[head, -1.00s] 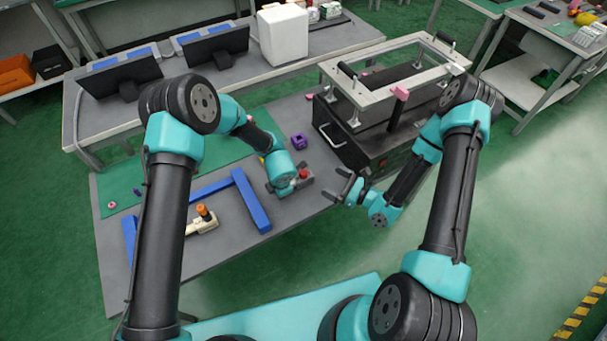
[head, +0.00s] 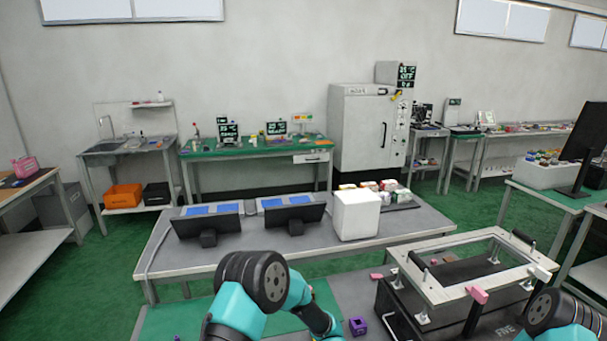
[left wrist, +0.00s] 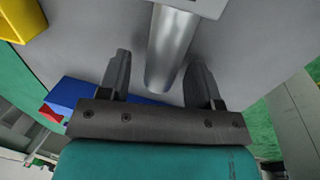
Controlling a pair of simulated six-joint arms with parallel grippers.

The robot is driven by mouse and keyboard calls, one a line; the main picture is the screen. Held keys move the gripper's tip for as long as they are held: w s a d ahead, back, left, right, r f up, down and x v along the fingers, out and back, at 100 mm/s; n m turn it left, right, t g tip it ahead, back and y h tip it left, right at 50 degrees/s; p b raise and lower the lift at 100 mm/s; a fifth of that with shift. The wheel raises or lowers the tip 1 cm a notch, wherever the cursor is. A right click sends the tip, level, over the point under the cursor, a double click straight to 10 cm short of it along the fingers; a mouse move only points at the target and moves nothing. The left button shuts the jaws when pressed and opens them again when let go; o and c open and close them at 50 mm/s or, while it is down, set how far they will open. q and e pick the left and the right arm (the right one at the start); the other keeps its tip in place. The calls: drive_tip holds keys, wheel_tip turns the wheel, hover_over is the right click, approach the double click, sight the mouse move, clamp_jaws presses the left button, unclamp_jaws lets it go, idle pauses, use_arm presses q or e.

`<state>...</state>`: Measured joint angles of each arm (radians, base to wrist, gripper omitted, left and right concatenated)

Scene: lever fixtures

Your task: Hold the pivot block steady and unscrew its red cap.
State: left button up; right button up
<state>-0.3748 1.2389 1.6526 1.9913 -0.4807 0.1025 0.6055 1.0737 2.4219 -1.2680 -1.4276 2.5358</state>
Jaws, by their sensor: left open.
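The pivot block and its red cap are not in the head view, which looks up across the room. My left gripper (left wrist: 160,65) shows in the left wrist view with its two dark fingers apart. A silver metal cylinder (left wrist: 174,40) shows between the fingers, joined to a light grey part at the top edge. I cannot tell whether it belongs to the pivot block, or whether a finger touches it. A small red patch (left wrist: 51,114) shows at the lower left; what it is, I cannot tell. My right gripper is out of view.
A blue bar (left wrist: 78,93) lies beside the left finger, and a yellow piece (left wrist: 20,18) is at the upper left. In the head view a purple block (head: 358,326) sits left of the black box with a metal frame (head: 445,302). A white box (head: 356,215) stands on the bench behind.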

use_arm(q)
wheel_tip(320, 180, up, 11)
drive_tip(key=s, duration=0.2)
drive_tip(key=shift+d+r, duration=0.2)
drive_tip(key=shift+d, duration=0.05)
